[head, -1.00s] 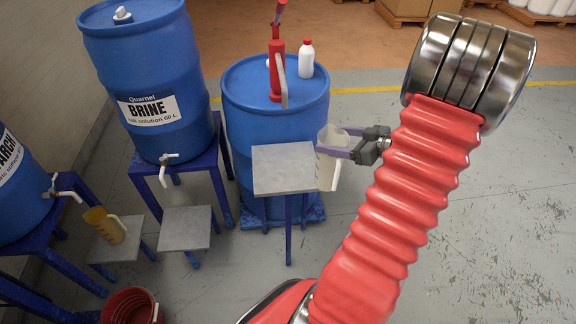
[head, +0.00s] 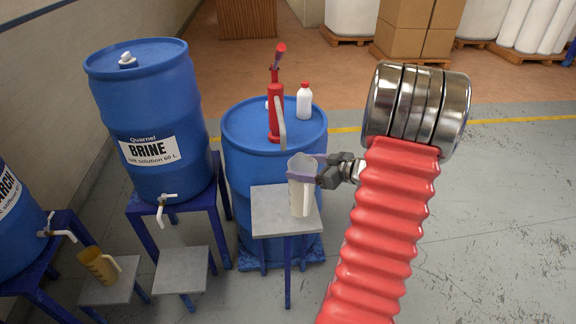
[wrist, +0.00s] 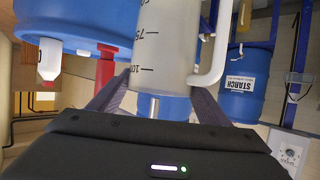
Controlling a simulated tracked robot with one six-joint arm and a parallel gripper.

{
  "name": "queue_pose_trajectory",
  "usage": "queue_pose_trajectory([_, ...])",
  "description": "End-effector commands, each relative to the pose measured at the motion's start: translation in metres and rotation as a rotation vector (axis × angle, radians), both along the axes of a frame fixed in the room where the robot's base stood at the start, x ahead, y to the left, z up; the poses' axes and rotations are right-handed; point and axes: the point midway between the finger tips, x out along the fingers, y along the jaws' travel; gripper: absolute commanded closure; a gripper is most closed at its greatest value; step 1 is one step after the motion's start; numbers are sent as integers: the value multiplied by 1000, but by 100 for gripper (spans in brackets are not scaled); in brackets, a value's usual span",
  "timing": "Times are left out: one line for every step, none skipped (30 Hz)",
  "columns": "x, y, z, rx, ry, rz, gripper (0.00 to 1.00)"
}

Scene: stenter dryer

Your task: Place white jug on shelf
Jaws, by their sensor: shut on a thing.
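My gripper (head: 318,176) comes from the right and is shut on the jug. In the wrist view the jug (wrist: 165,45), with its scale marks and white handle, stands between my two fingers (wrist: 155,100). The jug's lower part is out of sight in the wrist view.
A red pump (head: 274,108) and a white bottle with a red cap (head: 304,102) are on the blue drum (head: 245,160) behind. A yellow jug (head: 99,264) stands on a low shelf at left. The brine drum (head: 150,125) has a tap above an empty shelf (head: 182,271).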

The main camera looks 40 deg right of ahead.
Motion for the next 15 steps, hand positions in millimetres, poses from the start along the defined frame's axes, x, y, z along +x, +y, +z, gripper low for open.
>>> queue_pose_trajectory([11, 3, 0, -1, -1, 5, 65])
queue_pose_trajectory([16, 4, 0, -1, -1, 5, 65])
queue_pose_trajectory([24, 6, 0, -1, 0, 5, 65])
queue_pose_trajectory([29, 7, 0, 0, -1, 4, 65])
queue_pose_trajectory([35, 8, 0, -1, -1, 5, 65])
queue_pose_trajectory([42, 9, 0, -1, -1, 5, 65])
queue_pose_trajectory([48, 10, 0, 0, -1, 4, 65])
queue_pose_trajectory([53, 11, 0, -1, 0, 4, 65])
queue_pose_trajectory([59, 12, 0, 0, -1, 4, 65])
queue_pose_trajectory([63, 12, 0, 0, -1, 4, 65])
queue_pose_trajectory([67, 13, 0, 0, -1, 4, 65])
queue_pose_trajectory([71, 14, 0, 0, -1, 2, 65])
queue_pose_trajectory([72, 14, 0, 0, -1, 1, 65])
queue_pose_trajectory([74, 14, 0, 0, 0, 0, 65])
queue_pose_trajectory([75, 14, 0, 0, 0, 0, 65])
